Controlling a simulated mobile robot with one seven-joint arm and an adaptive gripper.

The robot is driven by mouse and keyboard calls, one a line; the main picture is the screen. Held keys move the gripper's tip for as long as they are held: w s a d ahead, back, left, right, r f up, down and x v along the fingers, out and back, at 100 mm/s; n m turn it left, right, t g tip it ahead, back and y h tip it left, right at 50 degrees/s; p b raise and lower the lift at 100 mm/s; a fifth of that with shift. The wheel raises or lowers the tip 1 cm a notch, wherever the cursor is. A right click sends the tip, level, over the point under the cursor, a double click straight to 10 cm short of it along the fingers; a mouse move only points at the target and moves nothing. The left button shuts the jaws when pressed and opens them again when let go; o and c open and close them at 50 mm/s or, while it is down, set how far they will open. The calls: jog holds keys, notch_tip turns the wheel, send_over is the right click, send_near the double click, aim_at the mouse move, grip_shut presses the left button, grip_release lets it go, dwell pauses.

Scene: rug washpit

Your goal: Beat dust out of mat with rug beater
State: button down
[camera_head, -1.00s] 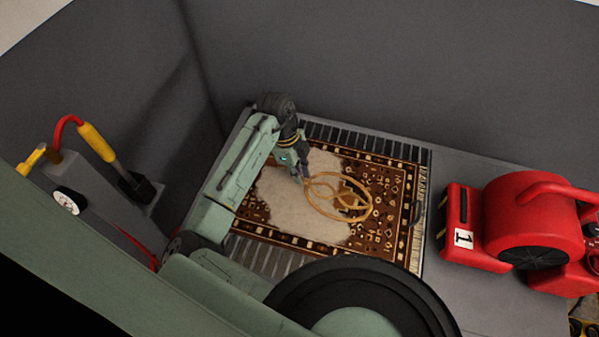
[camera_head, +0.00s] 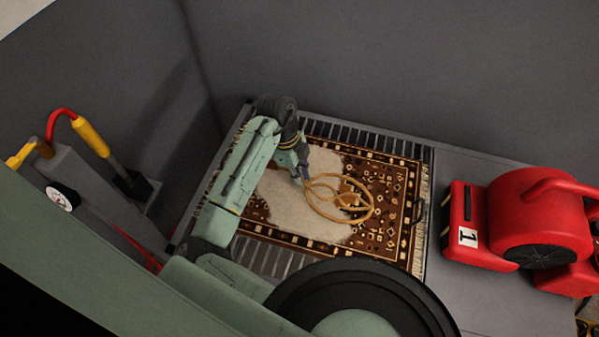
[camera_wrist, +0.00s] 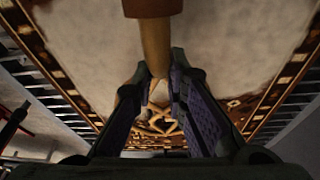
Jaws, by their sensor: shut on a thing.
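The rug beater (camera_head: 340,199) has a looped tan head, seen over the mat in the head view. My gripper (camera_head: 300,180) is shut on its handle. In the wrist view, the two fingers of my gripper (camera_wrist: 160,92) close on the beater's tan handle (camera_wrist: 155,45), and the looped head shows beyond them. The mat (camera_head: 392,205) is brown and patterned with a pale dusty patch (camera_head: 290,205) across its middle and left. The beater's head lies over the patch's right edge; I cannot tell whether it touches the mat.
The mat lies on a slatted grate (camera_head: 345,136). A red blower (camera_head: 535,215) stands to the right. A yellow-handled wand with a red hose (camera_head: 90,138) stands at the left beside a gauge (camera_head: 62,199). Grey walls (camera_head: 400,70) close in the back and left.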

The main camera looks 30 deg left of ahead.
jog(key=shift+f, duration=0.1)
jog(key=shift+d+p+v, duration=0.25)
jog(key=shift+p+v, duration=0.55)
jog(key=shift+v, duration=0.15)
jog(key=shift+d+p+v, duration=0.2)
jog(key=shift+p+v, duration=0.6)
jog(key=shift+v, duration=0.2)
jog(key=shift+s, duration=0.15)
